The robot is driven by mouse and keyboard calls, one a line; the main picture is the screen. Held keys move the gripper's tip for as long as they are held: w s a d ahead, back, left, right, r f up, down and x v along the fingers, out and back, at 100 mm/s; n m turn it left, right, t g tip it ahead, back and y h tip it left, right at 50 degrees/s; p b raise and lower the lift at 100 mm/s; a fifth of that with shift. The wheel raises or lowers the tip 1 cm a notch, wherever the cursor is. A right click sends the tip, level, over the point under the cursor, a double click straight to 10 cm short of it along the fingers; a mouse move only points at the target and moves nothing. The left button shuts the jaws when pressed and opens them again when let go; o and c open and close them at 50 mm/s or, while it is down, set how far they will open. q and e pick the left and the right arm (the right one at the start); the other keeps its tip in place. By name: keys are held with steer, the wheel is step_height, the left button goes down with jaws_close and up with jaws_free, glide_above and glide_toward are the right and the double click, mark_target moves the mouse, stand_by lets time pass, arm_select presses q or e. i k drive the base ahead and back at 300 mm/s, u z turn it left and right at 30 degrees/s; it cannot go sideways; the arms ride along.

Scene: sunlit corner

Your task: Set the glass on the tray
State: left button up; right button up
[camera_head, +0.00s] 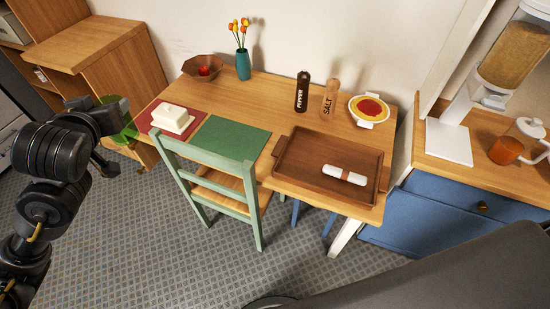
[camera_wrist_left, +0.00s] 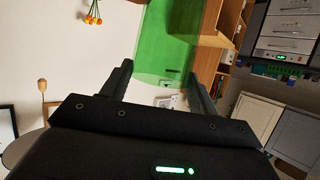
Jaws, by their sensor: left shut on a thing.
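The glass is green and see-through. In the head view a small part of the glass (camera_head: 129,132) shows at my left gripper (camera_head: 117,138), left of the table. In the left wrist view the glass (camera_wrist_left: 166,42) stands between the two fingers of my left gripper (camera_wrist_left: 160,72), which is shut on it. The brown wooden tray (camera_head: 283,167) lies on the right front part of the table, well to the right of the glass. A rolled white napkin with a brown band (camera_head: 344,175) lies in the tray. My right gripper is not in view.
A green chair (camera_head: 205,157) stands in front. The tray's left part is bare.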

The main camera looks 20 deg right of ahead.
mark_target(300, 156)
steer(key=u, duration=2.1)
steer(key=k, duration=1.5)
steer(key=z, duration=2.35)
steer(key=i, duration=0.5)
